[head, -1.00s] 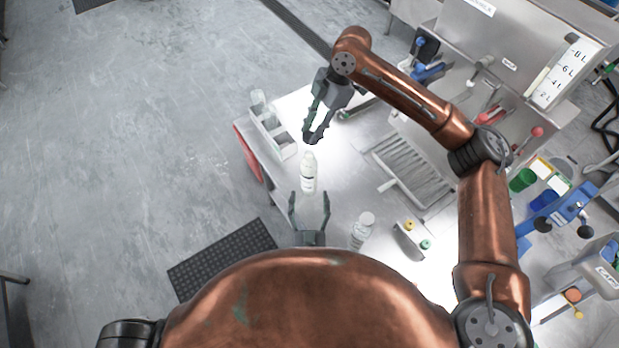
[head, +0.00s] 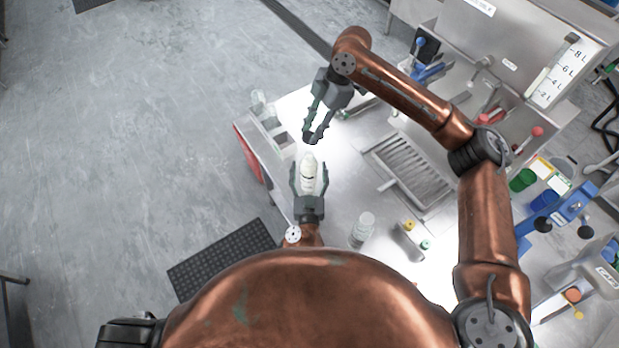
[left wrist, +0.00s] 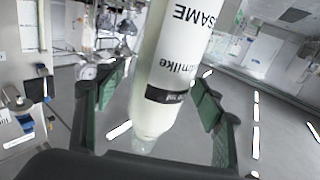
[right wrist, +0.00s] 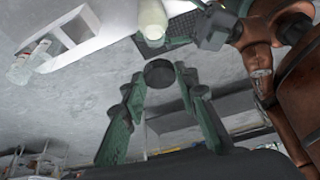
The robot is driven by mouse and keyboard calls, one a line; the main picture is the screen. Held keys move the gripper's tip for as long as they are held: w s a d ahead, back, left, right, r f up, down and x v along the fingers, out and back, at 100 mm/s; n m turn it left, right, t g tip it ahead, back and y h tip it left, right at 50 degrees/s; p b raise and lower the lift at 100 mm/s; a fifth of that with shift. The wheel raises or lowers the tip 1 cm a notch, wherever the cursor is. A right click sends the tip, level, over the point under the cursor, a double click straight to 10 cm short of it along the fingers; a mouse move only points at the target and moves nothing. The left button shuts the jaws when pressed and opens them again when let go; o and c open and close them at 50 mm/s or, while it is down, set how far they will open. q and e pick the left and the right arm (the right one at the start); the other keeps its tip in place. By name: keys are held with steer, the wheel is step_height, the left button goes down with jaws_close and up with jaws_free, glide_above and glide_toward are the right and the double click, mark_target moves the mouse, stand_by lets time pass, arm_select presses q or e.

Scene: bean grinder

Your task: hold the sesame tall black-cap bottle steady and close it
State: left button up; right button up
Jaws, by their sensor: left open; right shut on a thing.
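The pale sesame bottle (head: 309,168) is upright, with its uncapped-looking top towards my right gripper. In the left wrist view its white label (left wrist: 187,45) shows the letters "SAME". My left gripper (head: 309,178) is open, with one finger on each side of the bottle. In the left wrist view (left wrist: 158,90) gaps show between the fingers and the bottle. My right gripper (head: 312,138) is shut on a round black cap (right wrist: 159,73), apart from the bottle. The bottle also shows beyond the cap in the right wrist view (right wrist: 152,17).
A white divided caddy (head: 268,130) stands at the table's left edge. Another bottle (head: 361,229) stands to the right of my left gripper. A metal drain grate (head: 408,170) lies right of the bottle. A dark mat (head: 222,260) lies on the floor.

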arm_select(q)
jaws_close()
arm_select(e)
glide_above(312, 152)
steer(key=shift+f, duration=2.5)
